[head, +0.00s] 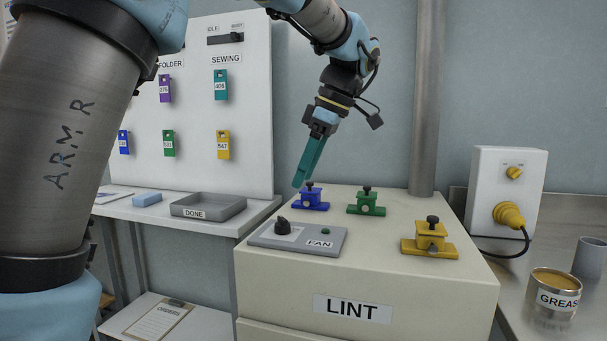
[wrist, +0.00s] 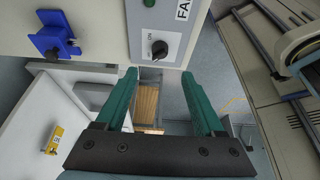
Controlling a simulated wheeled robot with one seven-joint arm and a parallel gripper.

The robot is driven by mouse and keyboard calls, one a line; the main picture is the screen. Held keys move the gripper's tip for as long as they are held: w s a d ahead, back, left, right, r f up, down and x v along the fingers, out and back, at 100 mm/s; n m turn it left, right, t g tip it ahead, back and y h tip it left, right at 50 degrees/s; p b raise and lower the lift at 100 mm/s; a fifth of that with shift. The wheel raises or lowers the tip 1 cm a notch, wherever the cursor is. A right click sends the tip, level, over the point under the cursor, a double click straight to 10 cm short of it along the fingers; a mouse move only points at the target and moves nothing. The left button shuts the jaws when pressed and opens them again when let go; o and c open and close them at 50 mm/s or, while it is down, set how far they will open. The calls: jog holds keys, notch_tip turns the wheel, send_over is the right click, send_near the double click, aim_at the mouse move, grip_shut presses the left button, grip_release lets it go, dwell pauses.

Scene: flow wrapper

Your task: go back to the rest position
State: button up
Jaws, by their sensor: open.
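My gripper (head: 299,184) has long teal fingers and hangs in the air at the back left of the cream LINT cabinet (head: 350,309), close to the blue clamp (head: 311,199) in the head view. In the wrist view my gripper (wrist: 160,76) shows its two fingers spread apart with nothing between them. The blue clamp (wrist: 52,38) lies to the upper left there, apart from the fingers. The grey FAN panel (wrist: 160,22) with its black knob is just beyond the fingertips. The contact between fingers and cabinet cannot be seen; they look clear of it.
On the cabinet stand a green clamp (head: 366,203) and a yellow clamp (head: 430,240). A metal post (head: 427,100) rises behind. A grey DONE tray (head: 208,206) and blue block (head: 147,199) lie on the left shelf. A white box with yellow plug (head: 509,214) and a GREASE tin (head: 554,297) stand right.

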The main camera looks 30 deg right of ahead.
jog(key=w+a+f, duration=0.1)
jog(key=a, duration=0.1)
jog(key=w+a+f+m+p, duration=0.1)
jog(key=w+a, duration=0.1)
jog(key=w+a+f+m+g, duration=0.1)
jog(key=a, duration=0.2)
jog(key=shift+w+f+h+p, duration=0.15)
jog(key=shift+f+h+p, duration=0.15)
jog(key=shift+f+p, duration=0.1)
jog(key=w+a+f+m+g+h+p, duration=0.15)
jog(key=a+f+m, duration=0.35)
jog(key=a, duration=0.7)
jog(key=s+a+f+m+p, duration=0.1)
jog(key=s+a+f, duration=0.1)
jog(key=a, duration=0.3)
jog(key=s+a+f+m+h+p, duration=0.1)
jog(key=s+a+f, duration=0.1)
jog(key=a, duration=0.3)
jog(key=s+a+f+m+t+p, duration=0.1)
jog(key=s+a+f, duration=0.1)
jog(key=a+f, duration=0.2)
jog(key=shift+s+a+m, duration=0.4)
jog(key=shift+a, duration=0.4)
jog(key=shift+f+h, duration=0.1)
jog(key=shift+h, duration=0.15)
